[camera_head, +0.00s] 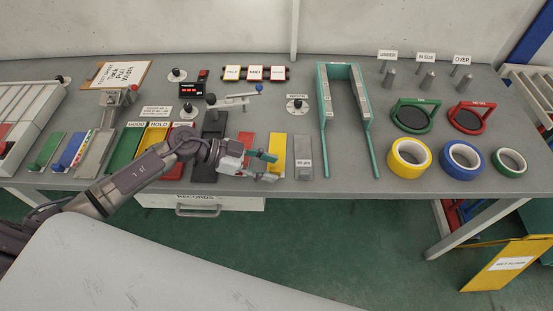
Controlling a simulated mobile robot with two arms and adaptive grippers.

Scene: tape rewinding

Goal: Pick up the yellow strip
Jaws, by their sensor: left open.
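A yellow strip (277,144) lies near the front edge of the grey table, between a red strip (247,137) and a grey strip (303,150). My left gripper (269,167) comes in from the left, with its green-tipped fingers open. The fingertips are over or beside the near part of the yellow strip and hide some of it. I cannot tell whether they touch it. Nothing shows held between them. My right gripper is not in view.
A green U-shaped frame (322,85) stands right of the strips. Yellow (394,146), blue (445,147) and green (497,154) tape rolls are farther right. Green, yellow and red plates lie left, partly behind my arm. A dark block (212,124) is close behind the gripper.

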